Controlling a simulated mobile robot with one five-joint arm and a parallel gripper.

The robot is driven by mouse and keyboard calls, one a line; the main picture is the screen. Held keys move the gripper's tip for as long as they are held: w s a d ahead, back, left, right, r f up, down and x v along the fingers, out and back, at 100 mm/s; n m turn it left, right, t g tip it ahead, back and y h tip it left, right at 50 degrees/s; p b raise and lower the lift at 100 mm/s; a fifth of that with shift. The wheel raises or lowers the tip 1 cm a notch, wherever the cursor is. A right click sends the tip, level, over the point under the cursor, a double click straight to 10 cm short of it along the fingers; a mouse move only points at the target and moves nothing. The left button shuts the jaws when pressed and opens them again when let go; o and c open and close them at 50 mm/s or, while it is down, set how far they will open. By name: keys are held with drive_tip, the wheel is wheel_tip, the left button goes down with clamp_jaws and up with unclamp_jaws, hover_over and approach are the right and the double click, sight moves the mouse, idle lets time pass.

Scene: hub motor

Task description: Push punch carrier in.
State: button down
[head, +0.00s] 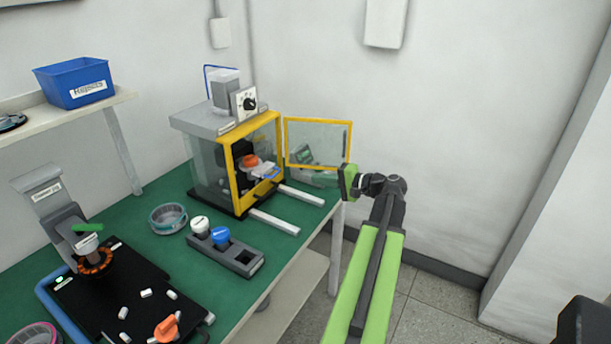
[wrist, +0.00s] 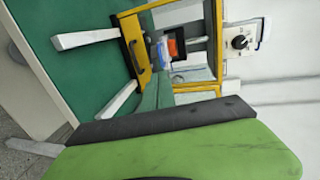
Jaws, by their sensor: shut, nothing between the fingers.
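A press enclosure (head: 228,160) with a yellow frame and clear sides stands on the green bench. Two pale rails (head: 274,221) stick out of its open front. Inside sits an orange part (head: 250,160) with a pale and blue piece beside it, possibly the punch carrier; I cannot tell for sure. The orange part (wrist: 175,48) also shows in the wrist view, past the yellow frame. My gripper (head: 350,181) is shut and empty, right of the enclosure near the open door's edge. A green finger (wrist: 190,150) fills the bottom of the wrist view.
The clear yellow-framed door (head: 317,144) stands open to the right. A dial box (head: 245,103) is on the enclosure's top. A grey holder (head: 236,256) with white and blue knobs, a round dish (head: 168,218) and a black tray (head: 90,305) share the bench. Floor is free at right.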

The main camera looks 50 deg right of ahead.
drive_tip(key=b+x, duration=0.3)
drive_tip(key=x, duration=1.1)
drive_tip(key=shift+r, duration=0.15)
